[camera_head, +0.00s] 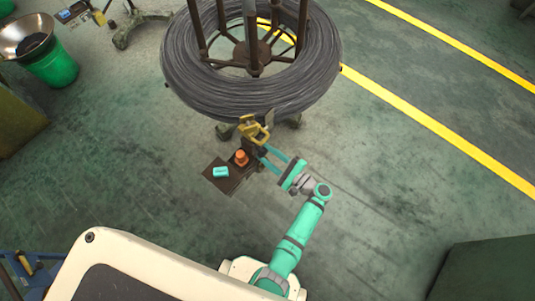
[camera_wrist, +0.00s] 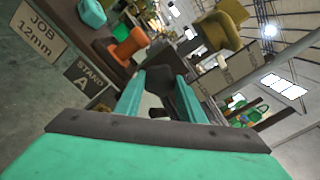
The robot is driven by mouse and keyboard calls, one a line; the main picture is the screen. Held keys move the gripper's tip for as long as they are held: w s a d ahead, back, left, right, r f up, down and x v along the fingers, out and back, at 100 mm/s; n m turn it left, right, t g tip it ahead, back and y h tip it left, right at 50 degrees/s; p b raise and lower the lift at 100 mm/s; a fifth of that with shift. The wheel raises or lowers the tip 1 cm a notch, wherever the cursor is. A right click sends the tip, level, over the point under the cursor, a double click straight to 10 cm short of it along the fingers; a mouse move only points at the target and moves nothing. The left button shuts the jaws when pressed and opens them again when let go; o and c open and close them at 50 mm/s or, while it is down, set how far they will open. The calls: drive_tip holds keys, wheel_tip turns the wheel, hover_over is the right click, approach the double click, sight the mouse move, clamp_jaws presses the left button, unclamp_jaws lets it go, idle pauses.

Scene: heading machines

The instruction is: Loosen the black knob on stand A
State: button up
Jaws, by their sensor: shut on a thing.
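The black knob (camera_wrist: 160,82) sits between the teal fingers of my gripper (camera_wrist: 161,84) in the wrist view, and the fingers are closed on it. In the head view my gripper (camera_head: 264,153) reaches the right side of the small stand below the wire coil; the knob is too small and covered to make out there. Stand A carries a dark label reading "STAND A" (camera_wrist: 88,78), left of the fingers in the wrist view. A yellow bracket (camera_head: 254,130) rises from the stand; it also shows in the wrist view (camera_wrist: 222,36).
An orange spool-like part (camera_head: 241,158) and a teal block (camera_head: 221,172) sit on the stand's dark base plate (camera_head: 218,186), close left of my gripper. A large grey wire coil (camera_head: 190,85) on a wheeled rack stands just behind.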

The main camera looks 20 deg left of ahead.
drive_tip(key=n, duration=0.4)
drive_tip(key=shift+w+n, duration=0.1)
drive_tip(key=shift+n, duration=0.2)
drive_tip(key=shift+s+n, duration=0.2)
drive_tip(key=shift+n, duration=1.8)
drive_tip(key=shift+w, duration=0.1)
drive_tip(key=shift+d, duration=0.1)
drive_tip(key=o, duration=1)
drive_tip(key=shift+w, duration=0.1)
drive_tip(key=shift+o, duration=0.2)
